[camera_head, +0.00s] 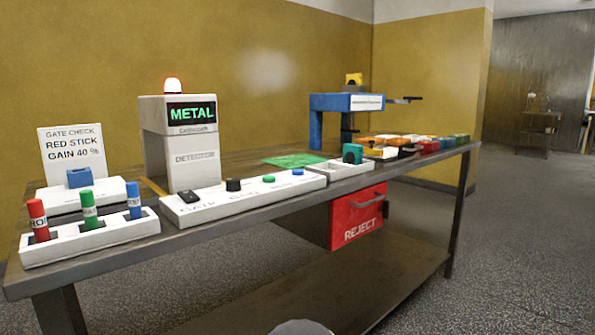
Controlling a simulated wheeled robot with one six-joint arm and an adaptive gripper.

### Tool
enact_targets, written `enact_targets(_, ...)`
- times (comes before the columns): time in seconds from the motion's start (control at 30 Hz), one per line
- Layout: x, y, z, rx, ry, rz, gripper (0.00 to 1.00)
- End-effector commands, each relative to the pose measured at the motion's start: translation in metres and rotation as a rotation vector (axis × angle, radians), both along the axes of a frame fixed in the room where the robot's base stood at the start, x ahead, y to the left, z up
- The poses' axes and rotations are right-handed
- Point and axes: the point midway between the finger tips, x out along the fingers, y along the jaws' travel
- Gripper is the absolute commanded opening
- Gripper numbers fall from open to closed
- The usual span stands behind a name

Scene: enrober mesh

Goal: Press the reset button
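A long white control panel (222,206) lies along the front of the table. On it, from left to right, are a small black switch (188,196), a black knob (233,185), a green button (268,179) and a blue button (297,172). The printing by the controls is too small and slanted to tell which one is the reset button. Behind the panel stands a white detector (178,145) with a dark screen (191,112) reading "METAL" in green and a lit red lamp (173,85) on top. My gripper is not in view.
A white rack (95,242) with red, green and blue sticks stands at the left, before a sign (72,153) reading "RED STICK GAIN 40 %". A red reject drawer (356,217) hangs under the table. A blue machine (345,103) stands at the back. Floor at right is free.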

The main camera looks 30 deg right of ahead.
Motion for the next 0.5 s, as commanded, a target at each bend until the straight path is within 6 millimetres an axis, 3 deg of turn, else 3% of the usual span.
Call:
enact_targets(0.03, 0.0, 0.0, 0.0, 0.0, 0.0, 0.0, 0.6)
enact_targets(0.27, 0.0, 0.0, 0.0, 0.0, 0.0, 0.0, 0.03)
enact_targets(0.5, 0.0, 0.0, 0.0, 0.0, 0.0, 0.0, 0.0)
